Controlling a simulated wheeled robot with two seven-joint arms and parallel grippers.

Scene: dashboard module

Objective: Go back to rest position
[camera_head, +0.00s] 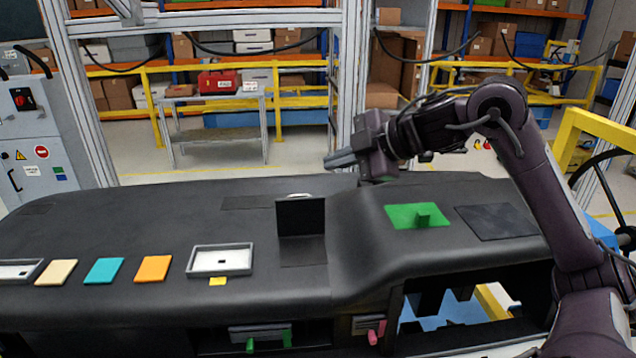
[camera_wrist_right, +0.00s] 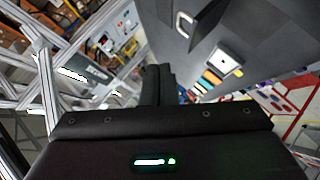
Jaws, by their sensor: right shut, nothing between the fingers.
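My right gripper (camera_head: 341,160) is held in the air above the far edge of the black dashboard (camera_head: 130,225), its fingers pointing left. The fingers are together and hold nothing. They also show in the right wrist view (camera_wrist_right: 158,85), with the dashboard off to their right. My right arm comes in from the right side and arches over the dashboard's right part. My left gripper is not in either view.
On the dashboard are an upright black panel (camera_head: 301,218), a green block (camera_head: 418,215), a grey-framed tray (camera_head: 220,260), and orange (camera_head: 153,269), teal (camera_head: 104,271) and cream (camera_head: 57,272) tiles. A metal frame (camera_head: 351,70) stands behind. The air left of the gripper is clear.

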